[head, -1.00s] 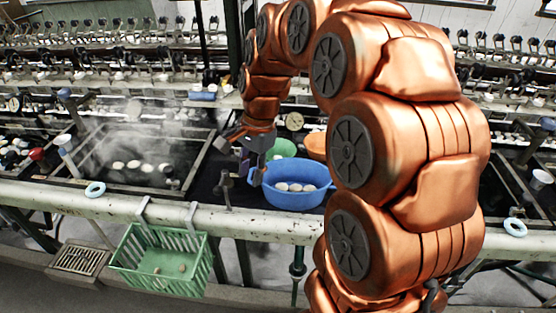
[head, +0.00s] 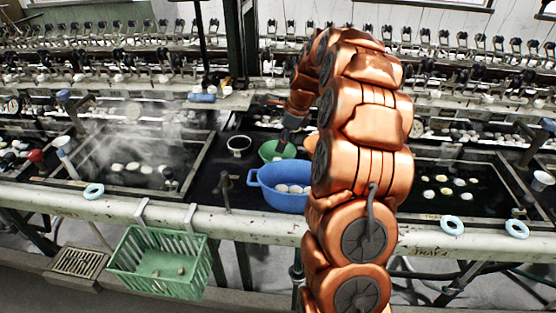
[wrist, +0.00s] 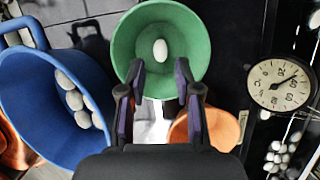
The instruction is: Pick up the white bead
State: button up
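A small white oval piece, which looks like the white bead (wrist: 160,50), lies inside the green bowl (wrist: 190,28). The green bowl also shows in the head view (head: 266,153), partly behind my gripper; the white piece cannot be made out there. My gripper (wrist: 159,72) is open in the wrist view, its two dark fingers apart at the near rim of the bowl, with the white piece beyond the gap between the tips. Nothing is seen held. In the head view my gripper (head: 284,142) is over the green bowl.
A blue basin (head: 268,193) with several white cocoons stands in front of the green bowl. An orange bowl (wrist: 217,130) and a round dial gauge (wrist: 278,84) lie right of it in the wrist view. A green basket (head: 160,277) hangs on the front rail.

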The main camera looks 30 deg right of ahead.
aim_at(278, 158)
jog(key=shift+d+p+x, duration=0.1)
jog(key=shift+p+x, duration=0.3)
jog(key=shift+x, duration=1)
jog(key=shift+d+p+x, duration=0.15)
jog(key=shift+p+x, duration=0.2)
jog(key=shift+x, duration=1.1)
jog(key=shift+s, duration=0.25)
jog(key=c, duration=0.4)
